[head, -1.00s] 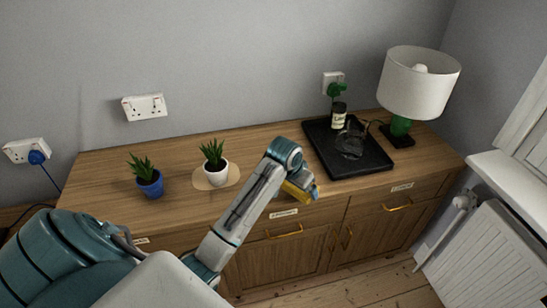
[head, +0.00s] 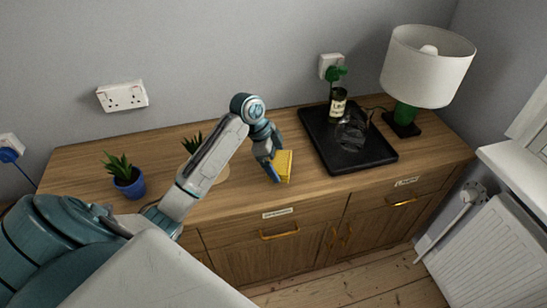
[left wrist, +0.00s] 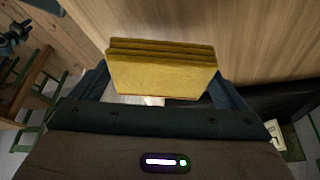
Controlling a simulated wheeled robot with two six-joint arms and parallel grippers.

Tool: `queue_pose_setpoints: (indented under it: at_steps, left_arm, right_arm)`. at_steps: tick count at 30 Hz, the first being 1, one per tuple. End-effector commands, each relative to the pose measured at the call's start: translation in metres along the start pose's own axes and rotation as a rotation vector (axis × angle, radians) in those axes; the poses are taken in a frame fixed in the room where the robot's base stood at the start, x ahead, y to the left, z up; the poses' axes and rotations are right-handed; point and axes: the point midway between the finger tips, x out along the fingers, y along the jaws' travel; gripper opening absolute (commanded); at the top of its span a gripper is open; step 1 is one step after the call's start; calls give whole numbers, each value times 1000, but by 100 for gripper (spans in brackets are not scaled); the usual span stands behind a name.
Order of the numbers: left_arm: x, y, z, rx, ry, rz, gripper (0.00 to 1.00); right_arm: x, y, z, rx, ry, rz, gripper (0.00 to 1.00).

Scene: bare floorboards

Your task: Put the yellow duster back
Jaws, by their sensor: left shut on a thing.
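The yellow duster (head: 284,165) is a folded yellow cloth, held at the end of my left arm over the sideboard top (head: 245,201), in its middle near the front. My left gripper (head: 275,170) is shut on it. The duster (left wrist: 160,70) also shows in the left wrist view, its folded layers between the two fingers of my left gripper (left wrist: 160,97). I cannot tell whether the duster touches the wood. My right gripper is not in view.
A black tray (head: 366,163) with a bottle (head: 338,103) and a glass item (head: 351,132) lies to the right. A blue-potted plant (head: 128,182) stands left; another plant (head: 192,143) is partly hidden behind my arm. Bare wood surrounds the duster.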

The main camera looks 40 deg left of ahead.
Motion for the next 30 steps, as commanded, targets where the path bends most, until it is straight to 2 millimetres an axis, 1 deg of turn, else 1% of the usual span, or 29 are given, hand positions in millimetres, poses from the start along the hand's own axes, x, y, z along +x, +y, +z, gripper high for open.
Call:
queue_pose_setpoints:
  at_steps: [1,3,7,11,15,18,28,29,30]
  left_arm:
    - [-3,-11,3,-3,-1,1,74]
    - [-3,-22,7,-3,0,0,74]
    - [-2,-33,12,-1,0,0,74]
    - [4,-34,15,-2,0,1,74]
    - [20,-33,22,-3,0,3,74]
    - [30,-34,26,-2,-1,0,74]
    - [34,-34,28,-1,-1,0,74]
    - [34,-34,28,-1,-1,-1,99]
    - [34,-34,28,-1,-1,-1,100]
  right_arm:
    - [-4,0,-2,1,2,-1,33]
    - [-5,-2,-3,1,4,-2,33]
    - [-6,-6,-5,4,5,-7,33]
    - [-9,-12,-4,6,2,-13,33]
    - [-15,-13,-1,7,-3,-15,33]
    - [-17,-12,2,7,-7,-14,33]
    - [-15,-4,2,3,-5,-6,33]
    - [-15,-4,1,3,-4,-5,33]
    - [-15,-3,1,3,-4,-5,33]
